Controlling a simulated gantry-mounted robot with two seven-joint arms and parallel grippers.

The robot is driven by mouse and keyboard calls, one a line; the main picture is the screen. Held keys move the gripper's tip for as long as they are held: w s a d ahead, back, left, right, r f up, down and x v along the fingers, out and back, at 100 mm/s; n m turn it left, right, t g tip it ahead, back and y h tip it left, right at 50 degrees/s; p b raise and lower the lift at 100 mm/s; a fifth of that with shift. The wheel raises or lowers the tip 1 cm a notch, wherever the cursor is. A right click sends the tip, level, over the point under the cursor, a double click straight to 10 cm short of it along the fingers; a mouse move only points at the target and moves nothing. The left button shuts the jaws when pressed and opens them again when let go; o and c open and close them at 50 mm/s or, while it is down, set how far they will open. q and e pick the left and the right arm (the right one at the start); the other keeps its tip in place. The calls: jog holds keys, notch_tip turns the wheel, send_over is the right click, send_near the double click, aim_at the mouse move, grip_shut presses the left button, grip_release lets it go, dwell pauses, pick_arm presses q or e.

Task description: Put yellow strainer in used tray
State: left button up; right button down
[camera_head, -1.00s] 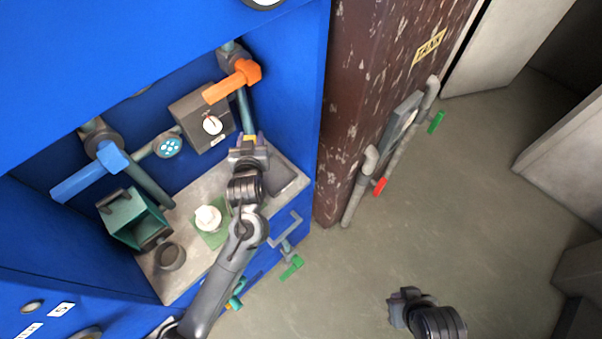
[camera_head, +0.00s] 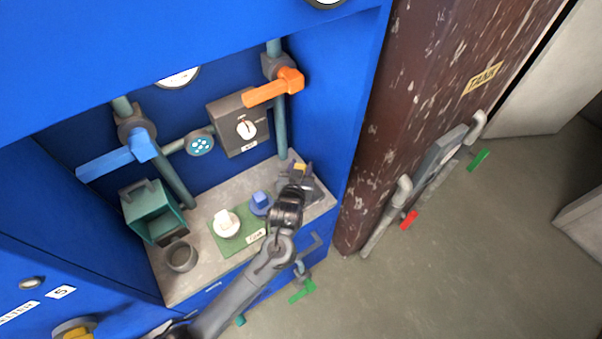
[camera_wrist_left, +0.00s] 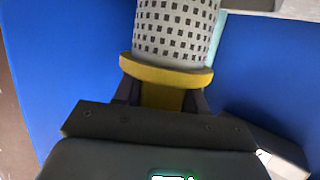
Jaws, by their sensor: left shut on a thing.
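The yellow strainer (camera_wrist_left: 166,76) fills the top of the left wrist view. It has a yellow collar and a pale perforated cylinder. My left gripper (camera_head: 299,172) is shut on its yellow end; only a bit of yellow shows between the jaws in the head view. The gripper is at the right end of the grey shelf (camera_head: 205,262), over or in front of a dark tray (camera_head: 319,196). The arm and gripper hide much of this tray, and I cannot read a label on it. I cannot tell whether the strainer touches it. My right gripper is out of view.
A green mat (camera_head: 229,247) holds a white-topped piece (camera_head: 226,223) and a blue piece (camera_head: 261,203). A teal box (camera_head: 152,211) and a grey cup (camera_head: 181,257) stand at left. An orange handle (camera_head: 275,87) and blue handle (camera_head: 115,157) jut out above the shelf.

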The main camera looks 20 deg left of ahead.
pick_arm(q)
jog(key=shift+f, duration=1)
jog(key=o, duration=1.1)
jog(key=shift+f, duration=0.15)
